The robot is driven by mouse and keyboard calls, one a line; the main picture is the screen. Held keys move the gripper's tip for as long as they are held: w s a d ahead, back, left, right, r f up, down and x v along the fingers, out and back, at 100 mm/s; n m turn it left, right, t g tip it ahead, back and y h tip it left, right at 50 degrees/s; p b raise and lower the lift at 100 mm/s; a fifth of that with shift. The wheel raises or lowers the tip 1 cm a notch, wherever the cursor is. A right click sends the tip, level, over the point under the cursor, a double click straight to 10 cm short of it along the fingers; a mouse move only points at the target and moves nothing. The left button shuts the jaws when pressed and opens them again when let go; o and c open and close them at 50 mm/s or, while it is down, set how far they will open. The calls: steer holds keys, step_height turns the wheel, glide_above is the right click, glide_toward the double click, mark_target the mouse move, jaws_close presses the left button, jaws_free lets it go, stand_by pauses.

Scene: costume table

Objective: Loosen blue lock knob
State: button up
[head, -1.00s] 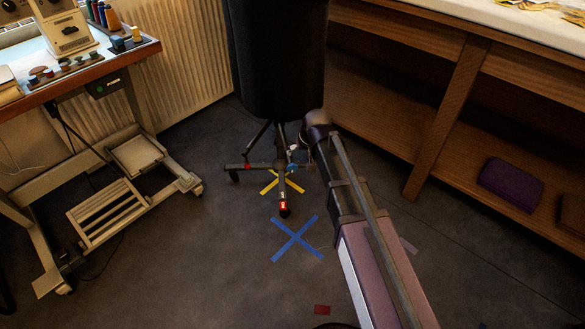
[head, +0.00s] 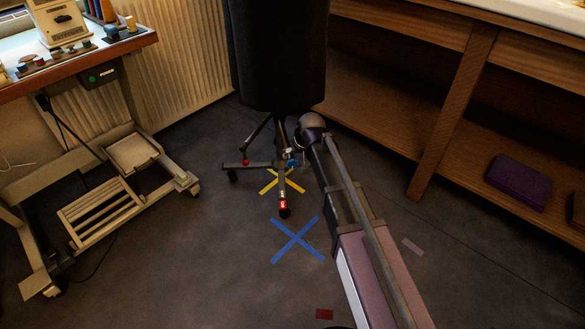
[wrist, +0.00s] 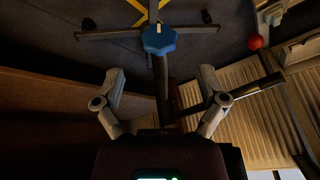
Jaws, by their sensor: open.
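The blue lock knob (wrist: 159,39) has a lobed rim and a pale mark on top, and sits on the dark stand's post in the wrist view. It shows small in the head view (head: 292,163) at the stand's base. My gripper (wrist: 161,74) is open, with its fingers spread left and right. The knob lies beyond the fingertips, roughly centred between them, with no contact visible. The stand (head: 277,55) carries a dark covered form above wheeled legs. In the head view my gripper is small and dark close to the stand, and its fingers are hard to make out.
A red ball (wrist: 256,42) is on a stand part at the right of the wrist view. Yellow tape and a blue tape cross (head: 297,240) mark the floor.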

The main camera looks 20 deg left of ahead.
mark_target(293, 162)
steer(key=shift+b+x, duration=2.7)
steer(key=shift+x, duration=0.6)
steer(key=c, duration=1.1)
